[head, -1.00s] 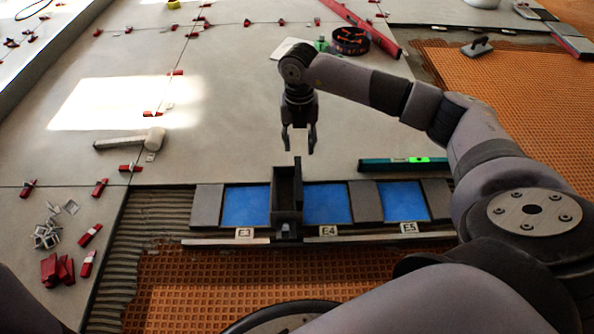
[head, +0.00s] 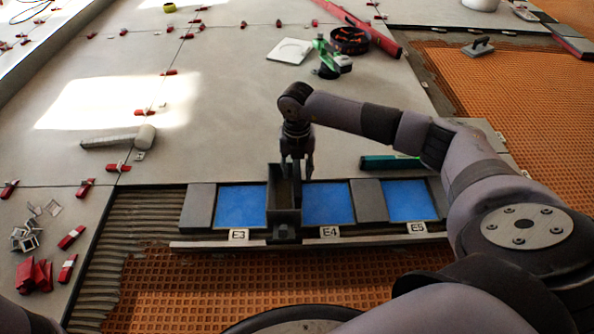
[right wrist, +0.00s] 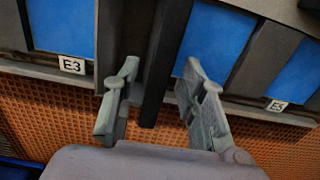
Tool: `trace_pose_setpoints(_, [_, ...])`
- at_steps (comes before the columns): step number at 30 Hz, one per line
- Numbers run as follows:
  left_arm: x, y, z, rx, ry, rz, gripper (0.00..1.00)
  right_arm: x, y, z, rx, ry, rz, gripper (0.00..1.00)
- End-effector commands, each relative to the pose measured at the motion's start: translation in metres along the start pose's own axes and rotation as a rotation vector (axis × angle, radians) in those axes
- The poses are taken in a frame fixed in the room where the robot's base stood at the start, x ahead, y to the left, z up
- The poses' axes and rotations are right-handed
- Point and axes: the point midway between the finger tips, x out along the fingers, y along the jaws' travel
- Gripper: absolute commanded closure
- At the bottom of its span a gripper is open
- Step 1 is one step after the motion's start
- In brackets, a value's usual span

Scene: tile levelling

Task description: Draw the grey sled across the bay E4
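The grey sled (head: 284,222), a dark open-topped box with a taller right side, stands between the blue bays at the E3 and E4 labels, at the left edge of bay E4 (head: 328,203). My right gripper (head: 297,176) points down at the sled's tall right side and hides part of it. In the right wrist view my right gripper (right wrist: 160,105) has its fingers apart, with the sled's dark upright bar (right wrist: 165,60) between them. I see gaps beside the bar, so it does not look gripped. Bay E4 (right wrist: 215,40) lies right of the bar. My left gripper is out of view.
A rail (head: 250,244) runs along the front of the bays. A green level (head: 385,162) lies behind bay E5 (head: 408,200). Orange matting (head: 200,285) is in front.

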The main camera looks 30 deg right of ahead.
Motion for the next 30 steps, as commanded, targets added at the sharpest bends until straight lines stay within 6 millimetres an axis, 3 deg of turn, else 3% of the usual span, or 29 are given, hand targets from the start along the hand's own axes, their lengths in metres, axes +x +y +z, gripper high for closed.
trace_pose_setpoints(4, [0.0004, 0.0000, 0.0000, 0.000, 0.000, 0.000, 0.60, -0.0003, 0.0001, -0.0001, 0.000, 0.000, 0.000, 0.62])
trace_pose_setpoints(21, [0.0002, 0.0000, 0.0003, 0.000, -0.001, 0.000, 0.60, -0.0006, 0.0001, 0.0001, 0.000, 0.000, 0.000, 1.00])
trace_pose_setpoints(30, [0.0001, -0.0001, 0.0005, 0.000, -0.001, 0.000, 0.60, -0.0006, 0.0000, 0.0002, 0.000, 0.000, 0.000, 1.00])
